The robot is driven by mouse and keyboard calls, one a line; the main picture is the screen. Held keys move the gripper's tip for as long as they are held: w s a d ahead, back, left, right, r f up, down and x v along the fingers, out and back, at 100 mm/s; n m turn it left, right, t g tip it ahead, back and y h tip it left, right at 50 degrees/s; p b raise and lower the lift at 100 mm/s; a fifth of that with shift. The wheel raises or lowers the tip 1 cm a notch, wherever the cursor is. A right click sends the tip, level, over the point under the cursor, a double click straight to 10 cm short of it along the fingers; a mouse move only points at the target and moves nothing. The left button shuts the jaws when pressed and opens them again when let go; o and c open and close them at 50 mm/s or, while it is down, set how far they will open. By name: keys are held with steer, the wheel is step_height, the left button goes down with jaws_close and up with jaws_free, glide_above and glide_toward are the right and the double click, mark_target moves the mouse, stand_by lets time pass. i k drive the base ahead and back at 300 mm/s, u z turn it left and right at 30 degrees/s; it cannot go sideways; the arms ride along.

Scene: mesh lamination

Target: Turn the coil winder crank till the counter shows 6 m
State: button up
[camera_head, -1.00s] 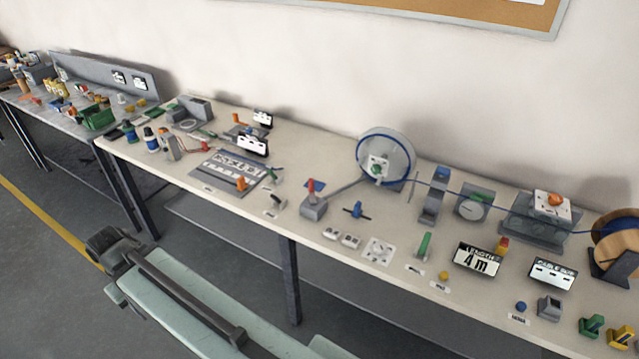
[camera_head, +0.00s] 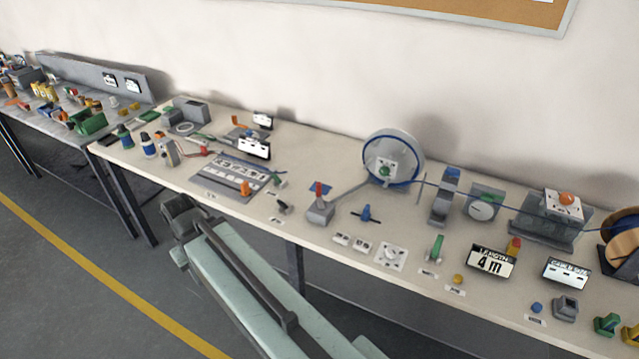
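The coil winder (camera_head: 409,143) is a round grey disc with a blue ring of cable, standing at the back of the long bench. A white plate with a green centre (camera_head: 384,170) sits on its front. A blue cable (camera_head: 470,193) runs from it to the right. I cannot make out a separate crank for certain. The length counter (camera_head: 490,261) reads 4 m. My arm (camera_head: 235,283) lies in the foreground, below and in front of the bench edge. The dark end of my arm (camera_head: 182,214) is by the bench's front edge, well left of the winder; its fingers cannot be made out.
The bench top (camera_head: 330,276) holds a red-topped grey lever block (camera_head: 319,207), a dial gauge (camera_head: 483,204), a wooden cable reel (camera_head: 624,250) and several small knobs along the front. A second bench (camera_head: 60,112) stands at left. The floor (camera_head: 60,290) in front is clear.

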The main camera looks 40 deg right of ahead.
mark_target(318, 194)
steer(key=i, duration=0.9)
steer(key=u, duration=0.05)
